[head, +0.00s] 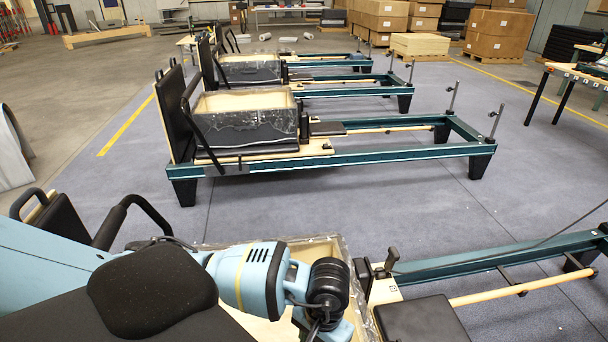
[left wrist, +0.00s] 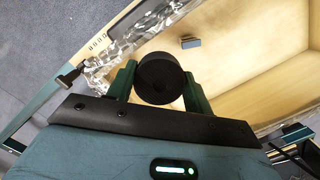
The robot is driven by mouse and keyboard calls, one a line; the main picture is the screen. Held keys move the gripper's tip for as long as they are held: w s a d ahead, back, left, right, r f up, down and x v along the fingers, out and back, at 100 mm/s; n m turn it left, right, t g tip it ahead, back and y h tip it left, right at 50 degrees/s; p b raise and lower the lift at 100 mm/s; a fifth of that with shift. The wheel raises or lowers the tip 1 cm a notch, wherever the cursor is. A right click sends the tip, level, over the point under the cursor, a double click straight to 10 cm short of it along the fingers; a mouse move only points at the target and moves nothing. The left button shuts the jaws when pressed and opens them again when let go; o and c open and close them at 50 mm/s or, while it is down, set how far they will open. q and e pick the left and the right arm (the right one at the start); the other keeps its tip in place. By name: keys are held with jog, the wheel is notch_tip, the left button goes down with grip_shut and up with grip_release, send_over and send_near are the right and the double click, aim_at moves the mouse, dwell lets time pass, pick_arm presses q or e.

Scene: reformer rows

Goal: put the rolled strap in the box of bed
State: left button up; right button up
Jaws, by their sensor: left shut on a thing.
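The rolled strap (left wrist: 161,78) is a black roll with a small hole in its middle, seen end-on in the left wrist view. My left gripper (left wrist: 160,82) is shut on it, one green finger on each side. Behind the roll in that view is the open box (left wrist: 270,95) with pale wooden inside walls; the roll's height over it is unclear. In the head view this box (head: 325,249) is at the bottom centre, partly hidden by my left arm, on the nearest bed (head: 500,256). My left fingers and the roll are hidden there. My right gripper is not in view.
A small dark grey block (left wrist: 190,43) lies inside the box. Clear crumpled wrap (left wrist: 120,47) hangs on its edge. More teal beds with boxes (head: 250,103) stand in rows behind. Grey floor (head: 400,205) between the rows is clear.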

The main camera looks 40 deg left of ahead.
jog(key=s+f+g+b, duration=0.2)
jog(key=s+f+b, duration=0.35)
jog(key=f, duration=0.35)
pick_arm(q)
jog(key=w+a+f+n+b, duration=0.1)
jog(key=w+f+n+b, duration=0.2)
jog(key=f+b, duration=0.3)
jog(key=w+a+f+n+b, duration=0.2)
jog(key=w+f+n+b, duration=0.2)
jog(key=f, duration=1.1)
jog(key=b, duration=0.2)
jog(key=shift+w+f+h+b, duration=0.3)
jog(key=shift+f+h+b, duration=0.05)
jog(key=shift+h+b, duration=0.05)
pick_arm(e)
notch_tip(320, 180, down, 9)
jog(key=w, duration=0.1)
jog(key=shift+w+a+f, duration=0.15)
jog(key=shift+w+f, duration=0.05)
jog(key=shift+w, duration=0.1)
pick_arm(q)
jog(key=shift+d, duration=0.1)
notch_tip(320, 180, down, 6)
jog(key=shift+f+b, duration=0.1)
jog(key=shift+b, duration=0.4)
jog(key=shift+f+b, duration=0.3)
jog(key=shift+f, duration=1.65)
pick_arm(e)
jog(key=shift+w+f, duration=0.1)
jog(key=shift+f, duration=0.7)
